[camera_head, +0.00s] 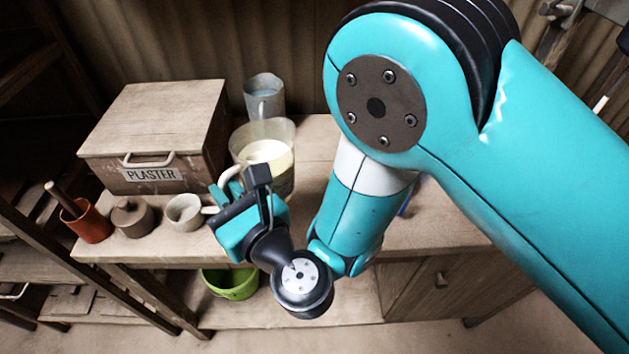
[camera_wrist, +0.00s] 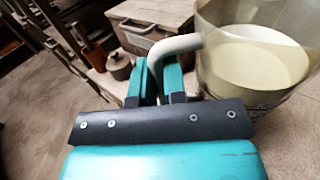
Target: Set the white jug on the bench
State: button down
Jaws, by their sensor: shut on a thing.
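The white jug (camera_head: 265,150) has see-through walls, pale cream contents and a white curved handle. In the wrist view, the jug (camera_wrist: 252,65) fills the upper right and its handle runs between my teal fingers. My gripper (camera_head: 236,190) is shut on that handle; the fingers also show in the wrist view (camera_wrist: 158,75). The jug looks upright at the bench's front side. Its base is partly hidden by my gripper, and I cannot tell whether it touches the bench. The wooden bench (camera_head: 440,225) stretches behind and to the right of my arm.
A plaster box (camera_head: 150,130) stands at the bench's left. In front are an orange pot (camera_head: 86,222), a brown lidded pot (camera_head: 132,218) and a pale mug (camera_head: 184,212). A grey jug (camera_head: 264,97) stands behind. A green bucket (camera_head: 232,284) is below.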

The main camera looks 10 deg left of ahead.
aim_at(279, 180)
jog(key=w+d+r+t+p, duration=0.1)
jog(key=w+d+r+p, duration=0.45)
jog(key=w+r, duration=0.35)
jog(key=shift+m+h, duration=0.5)
jog(key=f+b, duration=0.4)
jog(key=f, duration=0.1)
jog(key=f+b, duration=0.9)
jog(key=f, duration=0.1)
jog(key=shift+a+b, duration=0.35)
jog(key=shift+b, duration=0.05)
jog(key=shift+w+f+b, duration=0.1)
jog(key=shift+f+b, duration=1.7)
jog(key=shift+f, duration=0.7)
jog(key=shift+f, duration=0.2)
jog(key=c, duration=1.2)
grip_release()
